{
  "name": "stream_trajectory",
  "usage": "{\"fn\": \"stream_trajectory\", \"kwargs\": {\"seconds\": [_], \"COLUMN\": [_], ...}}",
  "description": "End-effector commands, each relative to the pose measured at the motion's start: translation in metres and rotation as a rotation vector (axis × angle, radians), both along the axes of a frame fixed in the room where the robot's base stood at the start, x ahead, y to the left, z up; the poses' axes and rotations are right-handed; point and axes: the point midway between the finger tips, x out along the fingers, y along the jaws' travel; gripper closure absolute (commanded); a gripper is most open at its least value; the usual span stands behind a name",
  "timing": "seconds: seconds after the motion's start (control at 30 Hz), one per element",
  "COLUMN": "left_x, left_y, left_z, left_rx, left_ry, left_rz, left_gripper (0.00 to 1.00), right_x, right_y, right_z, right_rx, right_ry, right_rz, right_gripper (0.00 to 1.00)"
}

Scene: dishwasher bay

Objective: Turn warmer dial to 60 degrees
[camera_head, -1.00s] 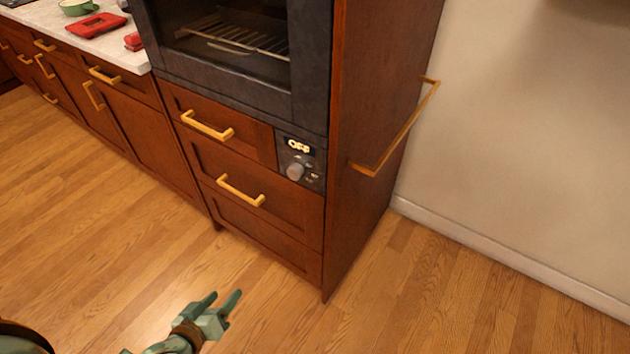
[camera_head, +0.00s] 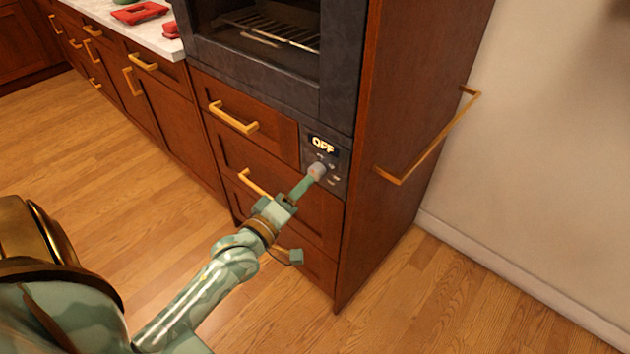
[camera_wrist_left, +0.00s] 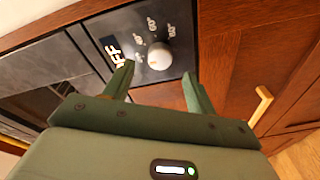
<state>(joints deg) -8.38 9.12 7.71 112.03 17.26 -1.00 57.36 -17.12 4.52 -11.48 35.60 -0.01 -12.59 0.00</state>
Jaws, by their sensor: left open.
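The warmer dial (camera_head: 317,170) is a round pale knob on a dark control panel below the oven. A lit display (camera_head: 323,144) above it reads OFF. In the left wrist view the dial (camera_wrist_left: 159,55) sits just beyond and between my fingertips, with small degree marks around it, hard to read. My left gripper (camera_head: 308,181) reaches up to the panel from the lower left, and its fingers partly cover the dial's lower edge. In the left wrist view my left gripper (camera_wrist_left: 158,72) is open with nothing held. I cannot tell whether it touches the dial. My right gripper is not in view.
The oven (camera_head: 270,45) is above the panel. Wooden drawers with brass handles (camera_head: 233,118) are left of and below it. A brass rail (camera_head: 430,142) sticks out from the cabinet's right side. The floor (camera_head: 400,315) in front is clear.

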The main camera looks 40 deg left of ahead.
Motion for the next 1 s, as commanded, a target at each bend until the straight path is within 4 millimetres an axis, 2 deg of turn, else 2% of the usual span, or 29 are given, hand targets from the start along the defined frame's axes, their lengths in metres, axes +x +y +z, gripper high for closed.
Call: {"fn": "stream_trajectory", "kwargs": {"seconds": [0.1, 0.3, 0.47, 0.63, 0.67, 0.8, 0.83, 1.0], "left_x": [0.026, 0.049, 0.054, 0.054, 0.054, 0.053, 0.053, 0.053], "left_y": [0.002, 0.003, 0.003, 0.003, 0.003, 0.003, 0.003, 0.003], "left_z": [-0.004, -0.002, 0.0, 0.0, 0.0, 0.0, 0.0, 0.0], "left_rx": [0.001, 0.001, 0.001, 0.001, 0.001, 0.001, 0.001, 0.005], "left_ry": [0.0, 0.001, 0.0, 0.0, 0.0, 0.0, 0.0, 0.0], "left_rz": [0.0, 0.0, 0.0, 0.0, 0.0, 0.0, 0.0, 0.0], "left_gripper": [0.44, 0.44, 0.44, 0.44, 0.46, 0.85, 0.88, 0.88], "right_x": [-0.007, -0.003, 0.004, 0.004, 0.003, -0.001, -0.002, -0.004], "right_y": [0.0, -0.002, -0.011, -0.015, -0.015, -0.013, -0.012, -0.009], "right_z": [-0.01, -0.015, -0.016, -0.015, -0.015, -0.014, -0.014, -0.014], "right_rx": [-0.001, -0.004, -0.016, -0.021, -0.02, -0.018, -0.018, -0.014], "right_ry": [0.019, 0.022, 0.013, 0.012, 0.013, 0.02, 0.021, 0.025], "right_rz": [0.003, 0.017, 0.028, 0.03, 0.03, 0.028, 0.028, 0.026], "right_gripper": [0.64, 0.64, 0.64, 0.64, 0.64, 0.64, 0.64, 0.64]}}
